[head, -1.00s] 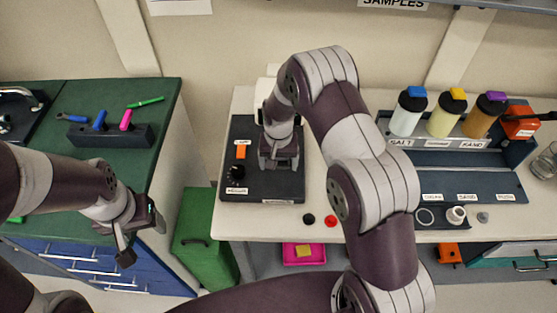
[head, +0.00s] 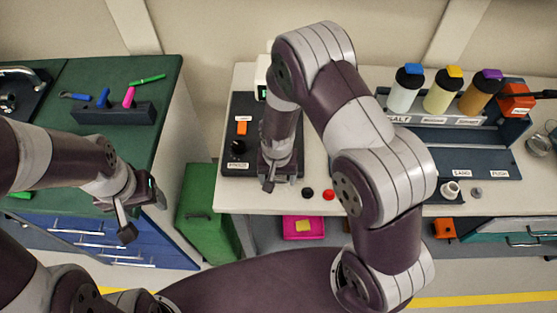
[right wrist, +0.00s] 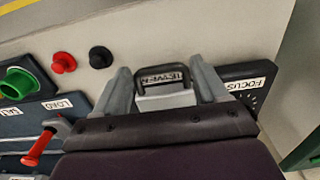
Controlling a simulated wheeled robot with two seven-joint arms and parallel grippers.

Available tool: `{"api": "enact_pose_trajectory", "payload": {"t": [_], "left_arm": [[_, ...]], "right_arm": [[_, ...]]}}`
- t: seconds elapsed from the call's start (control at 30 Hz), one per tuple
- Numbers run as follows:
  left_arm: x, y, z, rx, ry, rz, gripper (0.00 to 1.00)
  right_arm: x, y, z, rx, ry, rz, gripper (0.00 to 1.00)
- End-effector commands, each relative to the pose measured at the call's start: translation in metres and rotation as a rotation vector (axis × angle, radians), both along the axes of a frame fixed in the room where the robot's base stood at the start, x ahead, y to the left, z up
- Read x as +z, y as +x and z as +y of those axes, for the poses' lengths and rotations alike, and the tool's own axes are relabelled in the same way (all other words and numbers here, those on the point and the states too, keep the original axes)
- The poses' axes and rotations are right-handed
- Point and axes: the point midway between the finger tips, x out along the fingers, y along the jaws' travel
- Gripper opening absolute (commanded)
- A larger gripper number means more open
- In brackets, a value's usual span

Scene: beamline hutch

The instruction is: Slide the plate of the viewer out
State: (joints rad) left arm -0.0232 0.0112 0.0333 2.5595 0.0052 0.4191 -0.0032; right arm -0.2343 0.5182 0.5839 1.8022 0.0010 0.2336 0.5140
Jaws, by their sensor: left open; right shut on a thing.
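The viewer is a dark, flat unit (head: 240,108) on the white bench, with an orange switch and a black knob on its left. My right gripper (head: 270,182) is over its front right part and hides much of it. In the right wrist view, the gripper (right wrist: 165,85) is shut on a dark loop handle (right wrist: 162,72) between its two grey fingers. A light grey piece (right wrist: 166,101) shows just below the handle, and a label reading VIEWER shows through the loop. The plate itself is mostly hidden. My left gripper (head: 142,214) is open and empty, beside the green-topped cabinet.
A black button (head: 308,193) and a red button (head: 328,195) are right of the viewer at the bench front. A rack with several capped bottles (head: 442,95) stands farther right. A green bin (head: 208,220) is below, between the bench and the cabinet.

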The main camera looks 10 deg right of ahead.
Motion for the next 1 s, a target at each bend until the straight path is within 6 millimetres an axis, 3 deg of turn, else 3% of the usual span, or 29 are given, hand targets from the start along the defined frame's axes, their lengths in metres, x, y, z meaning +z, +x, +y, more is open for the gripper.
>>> {"api": "enact_pose_trajectory", "payload": {"t": [0.3, 0.33, 0.37, 0.77, 0.87, 1.0], "left_arm": [[0.000, 0.000, 0.000, 0.000, 0.000, 0.000, 0.66], [0.000, 0.000, 0.000, 0.000, 0.000, 0.000, 0.66], [0.000, 0.000, 0.000, 0.000, 0.000, 0.000, 0.66], [-0.002, 0.000, 0.000, 0.000, 0.000, 0.000, 0.66], [-0.006, 0.000, 0.000, 0.000, 0.000, 0.000, 0.66], [-0.012, 0.000, 0.000, 0.000, 0.000, 0.000, 0.66]], "right_arm": [[-0.002, -0.004, 0.000, 0.002, -0.001, 0.007, 0.18], [-0.002, -0.005, 0.000, 0.002, -0.001, 0.007, 0.79], [-0.002, -0.005, 0.000, 0.002, -0.002, 0.007, 0.83], [0.008, -0.002, 0.000, 0.001, 0.000, 0.000, 0.83], [0.027, -0.003, 0.001, 0.002, 0.000, -0.001, 0.83], [0.067, -0.002, 0.001, 0.002, 0.000, -0.004, 0.83]]}}
